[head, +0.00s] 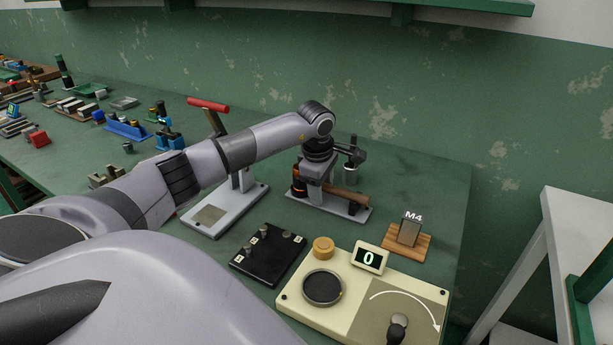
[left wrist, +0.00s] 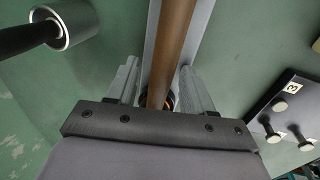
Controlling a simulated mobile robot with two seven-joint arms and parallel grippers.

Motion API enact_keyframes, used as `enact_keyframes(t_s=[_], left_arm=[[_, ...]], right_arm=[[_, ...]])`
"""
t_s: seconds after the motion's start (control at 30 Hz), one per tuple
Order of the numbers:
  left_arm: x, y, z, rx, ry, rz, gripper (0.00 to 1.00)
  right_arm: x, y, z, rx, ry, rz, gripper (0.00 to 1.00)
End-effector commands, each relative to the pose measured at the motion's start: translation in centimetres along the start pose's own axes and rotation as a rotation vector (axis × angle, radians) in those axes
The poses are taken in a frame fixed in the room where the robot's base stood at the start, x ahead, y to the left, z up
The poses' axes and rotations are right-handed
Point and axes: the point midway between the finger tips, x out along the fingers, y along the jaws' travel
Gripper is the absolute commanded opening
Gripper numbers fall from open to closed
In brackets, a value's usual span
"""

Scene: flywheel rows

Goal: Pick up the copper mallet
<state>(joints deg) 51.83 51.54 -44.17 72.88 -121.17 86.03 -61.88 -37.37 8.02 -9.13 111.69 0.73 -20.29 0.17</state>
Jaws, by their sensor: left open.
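The copper mallet lies on a grey stand (head: 330,207). Its brown wooden handle (head: 347,196) points right, and its copper head (head: 298,184) shows dark orange at the left, partly hidden by my gripper. My left gripper (head: 316,180) is open and points down over the mallet. In the left wrist view the handle (left wrist: 172,45) runs between the two spread fingers (left wrist: 155,85), with a gap on each side. Only a bit of the copper head shows there, beyond the palm. I cannot tell how far the fingertips are above the stand. My right gripper does not show.
A silver cylinder with a black rod (head: 350,173) stands close behind the mallet. A red-handled press (head: 208,104) is at left. A black numbered block (head: 267,254), a cream panel (head: 340,318) and an M4 block (head: 410,230) stand in front and right.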

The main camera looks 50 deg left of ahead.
Motion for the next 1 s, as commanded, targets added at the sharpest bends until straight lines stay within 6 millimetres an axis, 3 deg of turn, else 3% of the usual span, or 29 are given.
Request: enact_keyframes(t_s=[0.03, 0.17, 0.2, 0.67, 0.83, 1.0], left_arm=[[0.0, 0.0, 0.0, 0.000, 0.000, 0.000, 0.48], [-0.1, 0.0, 0.0, 0.000, 0.000, 0.000, 0.06], [-0.1, 0.0, 0.0, 0.000, 0.000, 0.000, 0.00], [-1.2, 0.4, 0.0, -0.001, 0.000, 0.005, 0.00], [-3.6, 0.9, 0.0, -0.001, -0.001, 0.008, 0.00], [-7.9, 1.8, 0.0, -0.002, -0.003, 0.010, 0.00]], right_arm=[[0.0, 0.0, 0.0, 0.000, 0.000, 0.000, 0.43], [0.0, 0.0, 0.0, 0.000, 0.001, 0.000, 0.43], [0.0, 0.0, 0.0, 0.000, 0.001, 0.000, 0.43], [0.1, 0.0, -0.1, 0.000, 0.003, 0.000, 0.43], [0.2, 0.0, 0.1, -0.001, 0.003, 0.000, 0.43], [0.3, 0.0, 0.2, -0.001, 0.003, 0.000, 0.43]])
